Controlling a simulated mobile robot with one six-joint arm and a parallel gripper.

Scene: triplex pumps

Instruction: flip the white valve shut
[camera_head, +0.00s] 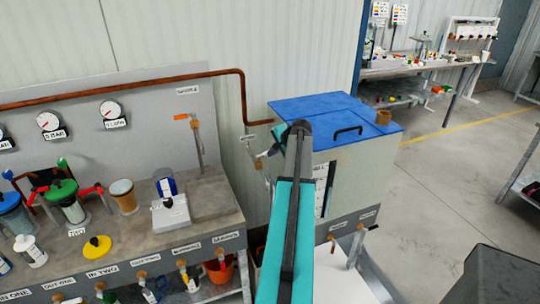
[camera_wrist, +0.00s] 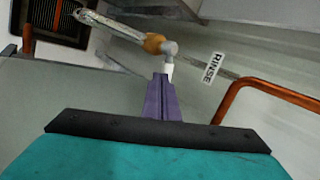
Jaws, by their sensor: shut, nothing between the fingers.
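The white valve shows in the wrist view as a brass body with a pale grey stem and a short white handle (camera_wrist: 168,69), below a clear hose end. The handle points down toward my gripper. My gripper (camera_wrist: 163,80) is shut and empty; its purple fingers reach up to the handle's lower end. The tips touch it or lie just in front of it; I cannot tell which. In the head view my gripper (camera_head: 265,153) is beside the blue-lidded tank, near a small brass fitting (camera_head: 259,165). My arm hides part of the tank there.
A RINSE label (camera_wrist: 208,68) and a copper pipe (camera_wrist: 268,88) lie right of the valve. The blue-lidded tank (camera_head: 315,118) stands behind my arm. Other valves (camera_head: 336,236) sit along its lower front. A crowded bench (camera_head: 215,190) is at left; open floor (camera_head: 430,190) is at right.

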